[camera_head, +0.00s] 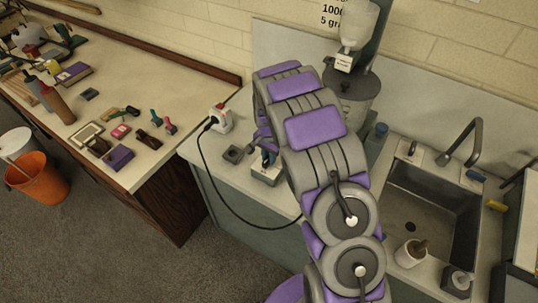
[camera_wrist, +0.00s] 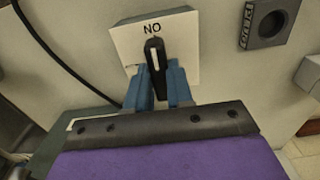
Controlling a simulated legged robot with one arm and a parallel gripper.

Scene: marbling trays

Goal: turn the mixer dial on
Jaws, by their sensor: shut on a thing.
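The mixer dial (camera_wrist: 154,54) is a black knob with a white pointer line, on a pale plate (camera_wrist: 186,42) in the wrist view. The plate carries lettering that reads "NO" in this view, just beyond the knob's tip. The pointer line runs up toward that lettering. My gripper (camera_wrist: 156,80) has its two blue fingers on either side of the knob, shut on it. In the head view my gripper (camera_head: 267,158) is low over the pale dial box (camera_head: 268,175); my arm hides part of it, and the knob cannot be made out there.
A small dark square block (camera_head: 232,154) with a round recess sits left of the box. A black cable runs from a white socket (camera_head: 221,119) past the counter's front. A sink (camera_head: 430,210) is at right; a hopper machine (camera_head: 352,90) stands behind my arm.

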